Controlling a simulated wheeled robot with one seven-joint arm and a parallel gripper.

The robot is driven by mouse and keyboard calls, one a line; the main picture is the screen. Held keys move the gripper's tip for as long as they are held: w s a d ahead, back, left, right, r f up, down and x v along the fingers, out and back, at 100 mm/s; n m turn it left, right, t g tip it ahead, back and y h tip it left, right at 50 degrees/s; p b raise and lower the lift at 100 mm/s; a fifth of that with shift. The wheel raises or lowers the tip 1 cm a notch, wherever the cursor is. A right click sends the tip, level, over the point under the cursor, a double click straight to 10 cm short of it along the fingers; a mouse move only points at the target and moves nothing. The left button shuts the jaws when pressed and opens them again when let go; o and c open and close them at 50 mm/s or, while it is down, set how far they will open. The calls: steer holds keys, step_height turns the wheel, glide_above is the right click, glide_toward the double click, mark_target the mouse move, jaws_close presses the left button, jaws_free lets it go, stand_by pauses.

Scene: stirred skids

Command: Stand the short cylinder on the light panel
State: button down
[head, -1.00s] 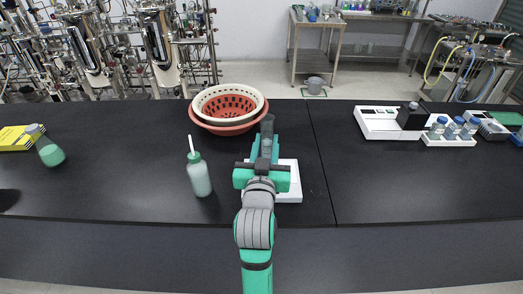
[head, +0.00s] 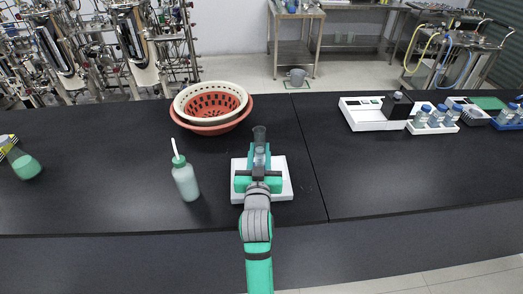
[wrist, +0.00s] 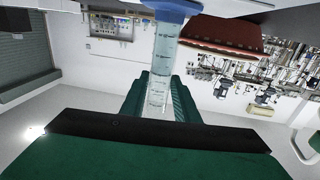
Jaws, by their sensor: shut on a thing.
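The short cylinder (wrist: 161,66) is a clear graduated tube with a blue foot, in the middle of the wrist view. My gripper (head: 259,163) is shut on it, and its teal fingers lie on both sides of the tube. The picture there looks upside down, with the foot at the top. In the head view a dark see-through piece at the fingertips seems to be the cylinder's upper part. The light panel (head: 285,186) is a white square slab on the black bench, below my gripper and partly hidden by it. I cannot tell whether the foot touches the panel.
A teal squeeze bottle (head: 186,182) stands left of the panel. Nested white and red baskets (head: 212,105) sit behind it. A green flask (head: 25,166) is far left. A white device (head: 366,115) and a vial rack (head: 434,126) stand at right. The bench right of the panel is clear.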

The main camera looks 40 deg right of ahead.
steer(key=c, duration=1.4)
jaws_free()
steer(key=shift+f, duration=0.1)
steer(key=shift+o, duration=0.2)
steer(key=shift+r, duration=0.2)
steer(key=v, duration=1.2)
steer(key=shift+f, duration=0.1)
